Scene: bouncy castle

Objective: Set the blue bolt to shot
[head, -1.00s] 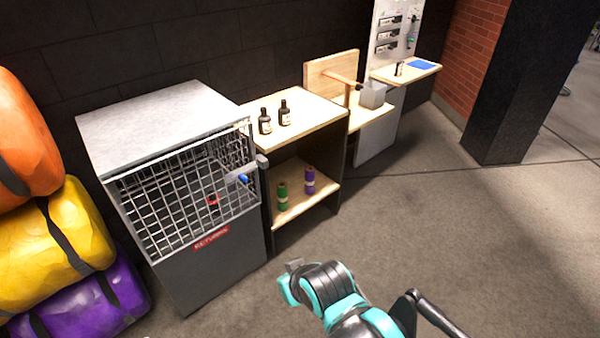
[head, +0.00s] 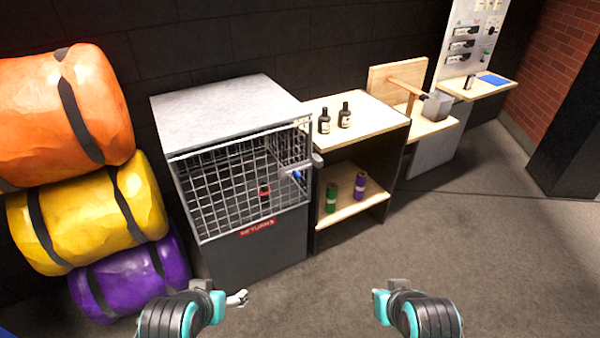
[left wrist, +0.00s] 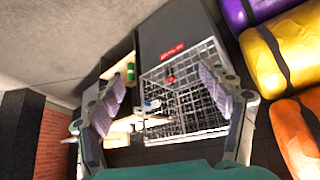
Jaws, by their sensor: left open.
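The blue bolt (head: 297,175) is a small blue handle at the right edge of the wire mesh front (head: 215,200) of a grey cabinet (head: 225,110). It also shows in the left wrist view (left wrist: 151,104), beside the mesh. I cannot tell the bolt's position in its slide. My left gripper (head: 240,298) is low in front of the cabinet, open and empty, well apart from the bolt. In the left wrist view its fingers (left wrist: 162,98) spread on either side of the mesh. My right gripper (head: 378,302) is low, right of the left one; its jaws are unclear.
A red item (head: 264,192) shows at the mesh, above a red label (head: 257,228). A wooden shelf (head: 370,112) with bottles and rolls stands right of the cabinet. Large orange, yellow and purple bags (head: 90,210) are stacked on the left. The floor (head: 440,250) is clear.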

